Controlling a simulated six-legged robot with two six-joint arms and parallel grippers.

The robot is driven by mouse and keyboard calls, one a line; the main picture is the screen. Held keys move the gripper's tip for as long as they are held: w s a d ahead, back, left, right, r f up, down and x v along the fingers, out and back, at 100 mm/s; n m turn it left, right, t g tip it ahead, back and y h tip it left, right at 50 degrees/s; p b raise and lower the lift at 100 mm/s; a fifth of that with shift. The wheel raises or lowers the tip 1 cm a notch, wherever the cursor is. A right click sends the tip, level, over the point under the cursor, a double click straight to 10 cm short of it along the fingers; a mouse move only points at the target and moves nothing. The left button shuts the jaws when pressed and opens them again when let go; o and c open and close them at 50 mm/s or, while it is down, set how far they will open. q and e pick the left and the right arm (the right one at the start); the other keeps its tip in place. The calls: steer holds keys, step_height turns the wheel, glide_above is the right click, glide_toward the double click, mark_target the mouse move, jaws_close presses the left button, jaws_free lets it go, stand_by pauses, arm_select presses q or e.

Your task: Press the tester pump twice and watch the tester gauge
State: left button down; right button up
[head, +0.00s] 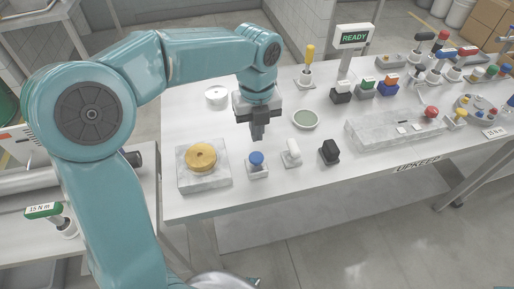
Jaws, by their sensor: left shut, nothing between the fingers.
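My left gripper (258,136) is shut and empty, pointing down over the white table. Just below it stands a blue-topped knob on a small white base (257,170); a small gap seems to show between fingertips and knob. I cannot tell for sure whether this knob is the tester pump. No dial that I can clearly call the tester gauge is seen. A display (354,37) reading READY stands at the back. My right gripper is not in view.
A white switch (292,153) and a black block (329,152) stand right of the knob. A green-grey dish (305,119) lies behind them. A yellow-handled tool (309,56) stands upright farther back. The right side is crowded with coloured knobs; the table's front strip is clear.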

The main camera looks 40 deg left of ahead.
mark_target(256, 156)
arm_select(q)
step_height(256, 156, down, 7)
steer(key=shift+r, duration=0.15)
stand_by(0.4)
